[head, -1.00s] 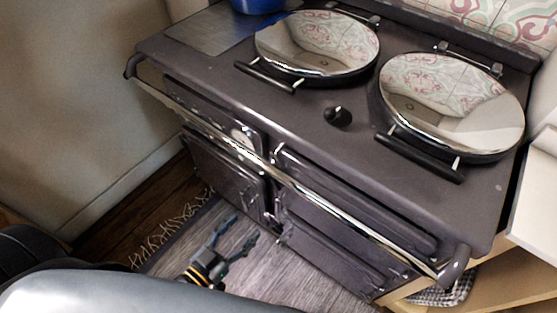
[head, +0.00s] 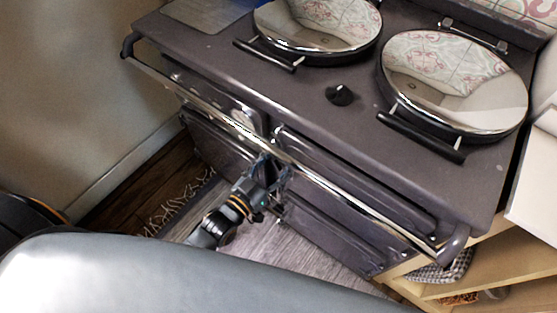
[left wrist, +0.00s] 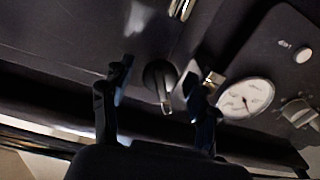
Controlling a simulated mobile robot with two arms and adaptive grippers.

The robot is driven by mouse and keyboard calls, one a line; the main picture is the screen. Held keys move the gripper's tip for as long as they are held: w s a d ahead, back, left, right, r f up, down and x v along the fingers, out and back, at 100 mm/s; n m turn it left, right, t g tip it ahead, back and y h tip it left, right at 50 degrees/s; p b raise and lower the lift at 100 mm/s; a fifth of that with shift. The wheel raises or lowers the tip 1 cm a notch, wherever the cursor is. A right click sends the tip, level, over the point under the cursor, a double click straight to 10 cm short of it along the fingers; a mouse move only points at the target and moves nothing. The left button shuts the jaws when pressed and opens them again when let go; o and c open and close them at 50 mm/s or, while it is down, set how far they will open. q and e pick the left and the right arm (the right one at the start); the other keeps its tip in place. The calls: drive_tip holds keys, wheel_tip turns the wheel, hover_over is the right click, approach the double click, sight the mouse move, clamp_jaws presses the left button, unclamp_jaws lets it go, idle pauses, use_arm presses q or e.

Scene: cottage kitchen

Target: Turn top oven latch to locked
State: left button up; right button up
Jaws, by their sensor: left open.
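The dark range oven (head: 330,130) fills the right of the head view, with its doors facing the floor. My left gripper (head: 272,172) is at the oven's front, below the chrome rail, near the gap between the left and right doors. In the left wrist view my left gripper (left wrist: 158,108) is open. A small latch (left wrist: 160,82) with a dark round base and a silver-tipped lever shows between its two fingers, with gaps on both sides. I cannot tell how deep the fingers reach around it. My right gripper is not in view.
The chrome rail (head: 330,177) runs along the oven front above the gripper. In the left wrist view a round white gauge (left wrist: 245,98) and a control knob (left wrist: 298,112) are right of the fingers. A fringed rug (head: 290,243) lies below.

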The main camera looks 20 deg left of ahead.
use_arm(q)
drive_tip(key=shift+w+d, duration=0.1)
drive_tip(key=shift+w, duration=0.2)
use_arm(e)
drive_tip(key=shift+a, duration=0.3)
use_arm(q)
clamp_jaws()
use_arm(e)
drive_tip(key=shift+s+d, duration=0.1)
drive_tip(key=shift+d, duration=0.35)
